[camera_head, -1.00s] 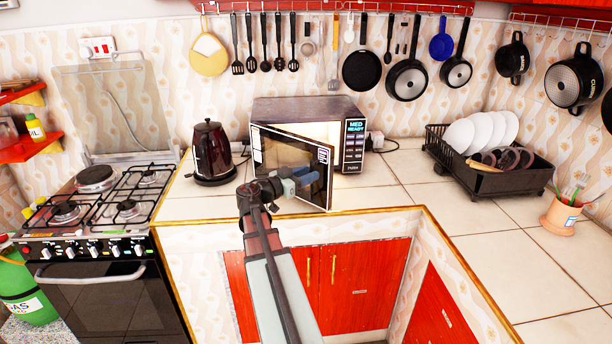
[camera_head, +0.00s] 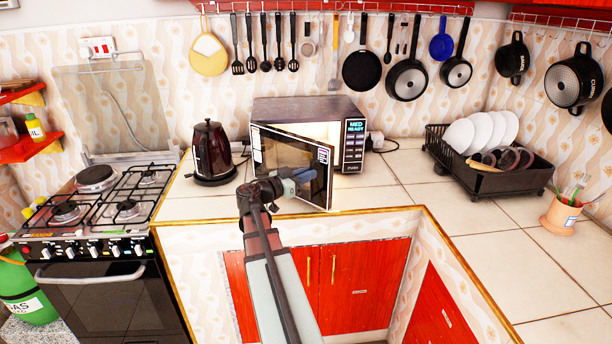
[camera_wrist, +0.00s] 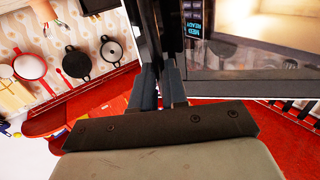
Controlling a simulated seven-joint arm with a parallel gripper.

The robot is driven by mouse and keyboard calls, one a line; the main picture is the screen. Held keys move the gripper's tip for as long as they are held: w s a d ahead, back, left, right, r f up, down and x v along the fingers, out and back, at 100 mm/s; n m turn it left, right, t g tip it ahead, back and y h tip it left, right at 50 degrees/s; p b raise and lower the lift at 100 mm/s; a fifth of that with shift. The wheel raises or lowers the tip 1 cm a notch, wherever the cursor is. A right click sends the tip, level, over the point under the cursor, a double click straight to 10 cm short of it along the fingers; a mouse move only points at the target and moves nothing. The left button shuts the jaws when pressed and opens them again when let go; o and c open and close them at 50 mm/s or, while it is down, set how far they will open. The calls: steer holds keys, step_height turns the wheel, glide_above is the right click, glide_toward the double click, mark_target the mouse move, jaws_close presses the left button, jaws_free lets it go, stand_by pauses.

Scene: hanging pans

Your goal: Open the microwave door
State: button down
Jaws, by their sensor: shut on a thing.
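The microwave (camera_head: 310,106) stands on the back counter. Its dark glass door (camera_head: 282,152) is partly open, hinged at the left, with its free right edge swung out towards me. Light from the lit inside shows in the gap. My gripper (camera_head: 308,174) is at the front of the door near that free edge. In the wrist view my gripper's two fingers (camera_wrist: 160,88) are close together on a dark upright part of the door (camera_wrist: 149,35), shut on it. The exact contact is partly hidden. The microwave's display (camera_wrist: 196,30) shows just right of the fingers.
A dark kettle (camera_head: 211,153) stands left of the microwave, beside the gas stove (camera_head: 100,207). A black dish rack (camera_head: 485,181) with plates is at the right. Pans and utensils hang above. The counter between microwave and rack is clear.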

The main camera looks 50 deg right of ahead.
steer(key=shift+a, duration=0.1)
steer(key=w+v, duration=0.1)
steer(key=v, duration=0.8)
steer(key=shift+w, duration=0.35)
steer(key=shift+r, duration=0.1)
steer(key=c, duration=1.1)
jaws_free()
steer(key=shift+c, duration=0.2)
steer(key=shift+s, duration=0.1)
